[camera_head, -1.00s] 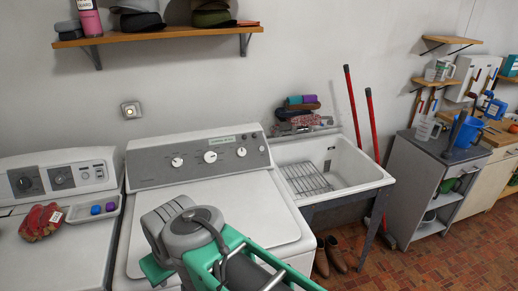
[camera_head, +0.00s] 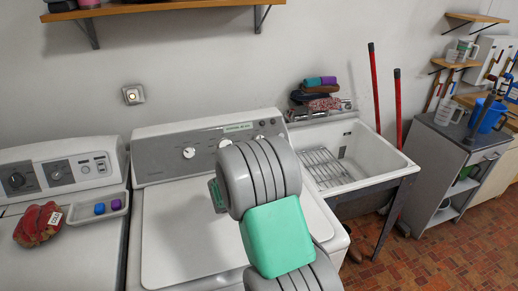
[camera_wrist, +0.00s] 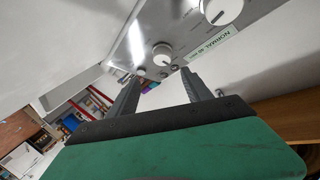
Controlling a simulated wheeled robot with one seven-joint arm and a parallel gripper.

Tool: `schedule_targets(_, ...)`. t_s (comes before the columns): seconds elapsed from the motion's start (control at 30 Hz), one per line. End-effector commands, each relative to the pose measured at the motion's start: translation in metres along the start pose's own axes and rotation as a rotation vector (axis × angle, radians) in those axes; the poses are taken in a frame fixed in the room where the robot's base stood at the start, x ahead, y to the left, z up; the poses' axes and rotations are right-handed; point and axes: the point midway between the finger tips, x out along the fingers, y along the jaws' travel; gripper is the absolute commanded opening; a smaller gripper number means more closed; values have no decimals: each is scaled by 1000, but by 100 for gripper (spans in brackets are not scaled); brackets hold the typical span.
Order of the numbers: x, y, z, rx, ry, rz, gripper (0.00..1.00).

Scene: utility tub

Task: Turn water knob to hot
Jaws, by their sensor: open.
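The middle washer (camera_head: 150,235) has a grey control panel (camera_head: 160,163) with white round knobs. The left knob (camera_head: 189,152) and the middle knob (camera_head: 225,143) show in the head view, the latter just above my arm. In the wrist view my gripper (camera_wrist: 162,76) is open and empty. I cannot tell which knob is for water. No contact shows. In the head view my arm largely hides the gripper.
A white utility tub (camera_head: 365,155) with a wire rack (camera_head: 322,167) stands right of the washer. A shelf (camera_head: 165,8) hangs above. The washer lid is clear around my arm.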

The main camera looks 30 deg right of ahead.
Motion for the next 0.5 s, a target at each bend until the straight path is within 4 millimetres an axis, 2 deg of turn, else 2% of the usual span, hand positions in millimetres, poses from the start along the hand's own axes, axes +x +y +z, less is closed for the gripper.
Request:
schedule_targets(0.03,12,8,13,11,42,-36,58)
schedule_targets(0.13,21,9,20,35,98,-105,58)
schedule_targets(0.27,29,4,20,45,117,-137,58)
schedule_targets(0.5,71,-3,12,47,115,-138,58)
